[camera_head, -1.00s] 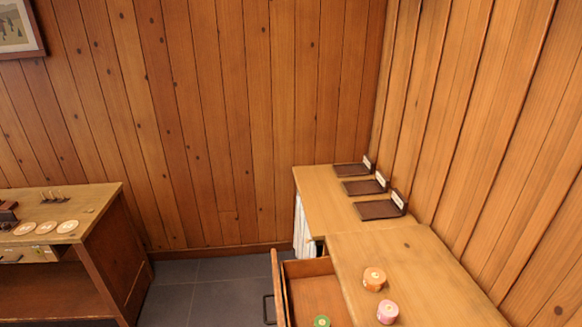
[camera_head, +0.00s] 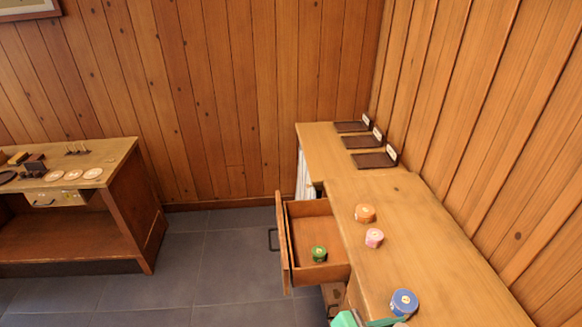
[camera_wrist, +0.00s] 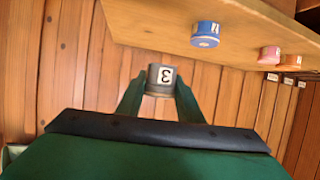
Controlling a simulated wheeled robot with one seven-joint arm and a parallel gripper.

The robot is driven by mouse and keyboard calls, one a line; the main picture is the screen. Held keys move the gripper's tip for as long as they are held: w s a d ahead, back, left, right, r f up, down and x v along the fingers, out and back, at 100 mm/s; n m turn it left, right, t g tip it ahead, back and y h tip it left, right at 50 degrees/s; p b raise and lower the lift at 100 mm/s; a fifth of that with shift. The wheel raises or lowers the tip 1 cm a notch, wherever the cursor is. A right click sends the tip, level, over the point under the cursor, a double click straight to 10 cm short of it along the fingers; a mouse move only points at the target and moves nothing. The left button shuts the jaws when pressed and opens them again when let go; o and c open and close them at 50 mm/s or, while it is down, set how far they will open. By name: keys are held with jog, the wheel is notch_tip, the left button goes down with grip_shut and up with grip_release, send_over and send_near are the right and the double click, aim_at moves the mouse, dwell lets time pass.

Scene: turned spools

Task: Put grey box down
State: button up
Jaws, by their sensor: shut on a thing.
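The grey box (camera_wrist: 153,74) is a small dark grey round container with a white label bearing a 3. It is in the wrist view, between the two green fingertips of my gripper (camera_wrist: 160,88), which is shut on it. In the wrist view a wooden counter shows beyond it, toward the upper right. In the head view only some green parts of my gripper (camera_head: 346,319) show at the bottom edge, beside the counter's front edge. The grey box cannot be made out there.
The wooden counter (camera_head: 440,250) bears blue (camera_head: 404,303), pink (camera_head: 374,238) and orange (camera_head: 365,213) spools. An open drawer (camera_head: 308,231) holds a green spool (camera_head: 319,254). Dark labelled trays (camera_head: 374,160) lie at the counter's far end. Another wooden unit (camera_head: 110,205) stands left across the floor.

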jog(key=w+a+f+n+t+y, duration=0.7)
jog(key=w+a+f, duration=0.4)
jog(key=w+f, duration=0.4)
jog(key=a+f+n+t+y, duration=0.1)
jog(key=a+f+n+y, duration=0.2)
jog(key=a+f, duration=0.3)
jog(key=s+a+f+n+t+y, duration=0.1)
jog(key=a+f+n, duration=0.3)
jog(key=f, duration=0.9)
jog(key=a+y, duration=0.1)
jog(key=a, duration=0.2)
jog(key=shift+s+a+n+t+y, duration=0.2)
jog(key=shift+s+n+t+y, duration=0.1)
jog(key=shift+y, duration=0.1)
jog(key=shift+w+r, duration=0.1)
